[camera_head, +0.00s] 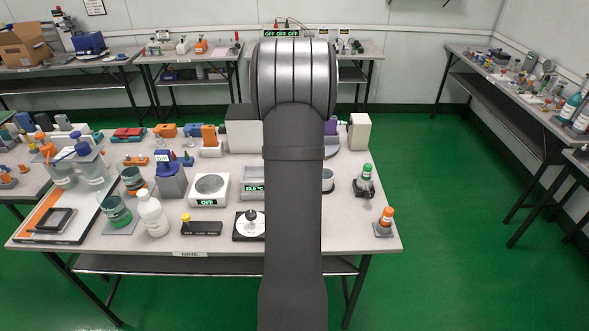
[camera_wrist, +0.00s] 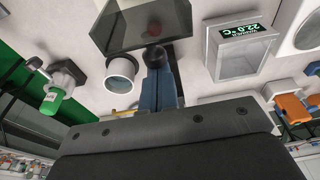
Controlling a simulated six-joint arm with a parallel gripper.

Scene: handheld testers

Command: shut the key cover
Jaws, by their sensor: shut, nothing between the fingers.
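In the wrist view, a dark tinted see-through panel (camera_wrist: 122,27) with a pale edge stands at the top centre. It looks like the key cover, and I cannot tell its exact angle. A small red round part (camera_wrist: 153,29) shows at it, just beyond my fingertips. My gripper (camera_wrist: 154,58) is shut and empty, its blue and dark fingers together, close to the panel's lower edge in the picture. I cannot tell whether they touch it. In the head view my own arm hides the gripper and the cover.
In the wrist view, a white cup-like cylinder (camera_wrist: 120,72) is left of my fingers and a clear-topped box reading 22.0 °C (camera_wrist: 238,52) is right. The head view's table (camera_head: 345,232) is crowded left of my arm.

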